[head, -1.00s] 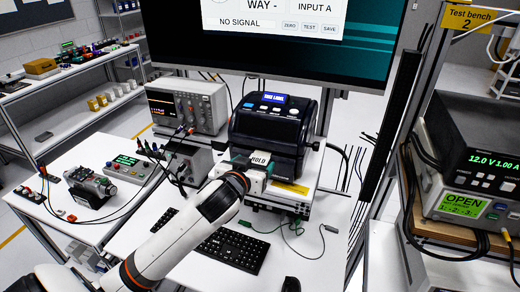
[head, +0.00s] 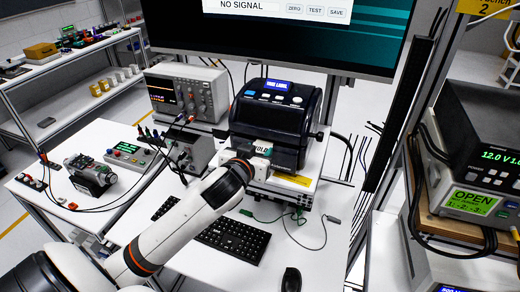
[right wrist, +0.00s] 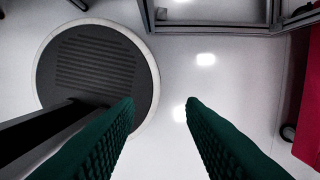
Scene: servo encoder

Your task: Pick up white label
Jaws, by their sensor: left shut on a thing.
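The white label (head: 263,149) shows dark lettering and sits at the front of the black label printer (head: 270,113) in the head view. Its left end is partly hidden. My left gripper (head: 261,158) is at the printer's front, shut on the label; its fingertips are small and hard to make out. The label is still close against the printer, and I cannot tell whether it is free of it. In the right wrist view my right gripper (right wrist: 160,103) has two green ribbed fingers wide apart with nothing between them, above a pale floor.
A black keyboard (head: 233,240) and mouse (head: 291,280) lie on the white bench in front of the printer. An oscilloscope (head: 187,93) stands left of it. Loose leads (head: 300,220) lie to the front right. A large screen (head: 300,35) hangs behind the printer.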

